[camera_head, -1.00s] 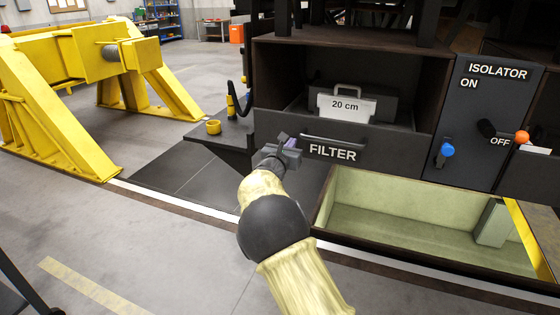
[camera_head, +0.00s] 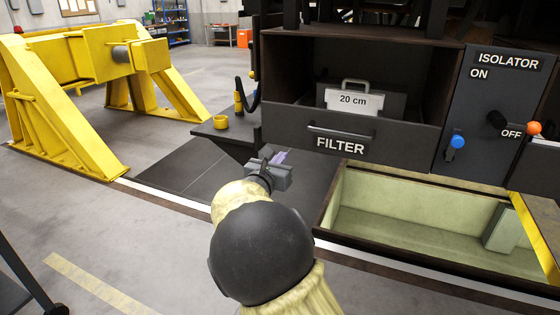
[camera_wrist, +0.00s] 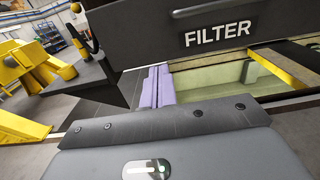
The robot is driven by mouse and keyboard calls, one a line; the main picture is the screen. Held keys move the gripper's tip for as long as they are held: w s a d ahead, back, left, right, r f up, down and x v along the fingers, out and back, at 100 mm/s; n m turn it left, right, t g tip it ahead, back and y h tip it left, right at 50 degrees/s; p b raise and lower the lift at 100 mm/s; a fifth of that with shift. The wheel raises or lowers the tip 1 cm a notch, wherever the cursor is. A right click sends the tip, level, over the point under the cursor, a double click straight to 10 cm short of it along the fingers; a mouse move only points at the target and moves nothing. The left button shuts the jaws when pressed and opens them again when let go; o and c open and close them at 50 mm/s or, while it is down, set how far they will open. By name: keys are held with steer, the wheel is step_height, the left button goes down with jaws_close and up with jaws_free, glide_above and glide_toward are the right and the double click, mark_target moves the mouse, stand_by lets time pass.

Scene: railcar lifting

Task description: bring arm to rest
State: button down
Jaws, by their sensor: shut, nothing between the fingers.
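My arm reaches up from the bottom of the head view, bent at a dark round joint. My gripper (camera_head: 281,157) is shut and empty, apart from the filter drawer (camera_head: 290,128) and its handle, in front of and below them. In the wrist view the purple fingers of my gripper (camera_wrist: 158,86) lie together below the FILTER label (camera_wrist: 217,34). The drawer stands partly open, with a dark box (camera_head: 393,102) in it that has a handle and a "20 cm" label.
An open pit (camera_head: 400,222) with pale walls lies below the drawer at the right. The isolator panel (camera_head: 470,80) with a blue knob (camera_head: 457,142) is beyond it. A yellow buffer frame (camera_head: 50,130) stands at the left. A yellow cup (camera_head: 221,122) sits on a dark shelf.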

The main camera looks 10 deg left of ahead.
steer(key=s+d+f+m+g+h, duration=0.1)
steer(key=d+f+m+g+h, duration=0.2)
steer(key=d, duration=0.5)
steer(key=s+d+f+m+g, duration=0.25)
steer(key=d+f+m, duration=0.2)
steer(key=d, duration=0.35)
steer(key=s+d+f+m+g+y, duration=0.1)
steer(key=s+d+f+m+g, duration=0.6)
steer(key=s+d+m, duration=0.3)
steer(key=s+d+f+m+g+y, duration=0.1)
steer(key=s+d+f+m+y, duration=0.15)
steer(key=s+m, duration=0.55)
steer(key=s+d+f+m+g+y, duration=0.1)
steer(key=s+m+g+y, duration=0.15)
steer(key=s+m, duration=0.6)
step_height(320, 180, up, 14)
steer(key=t+p, duration=0.1)
steer(key=p, duration=1.2)
steer(key=shift+a+p, duration=0.15)
steer(key=shift+p, duration=0.15)
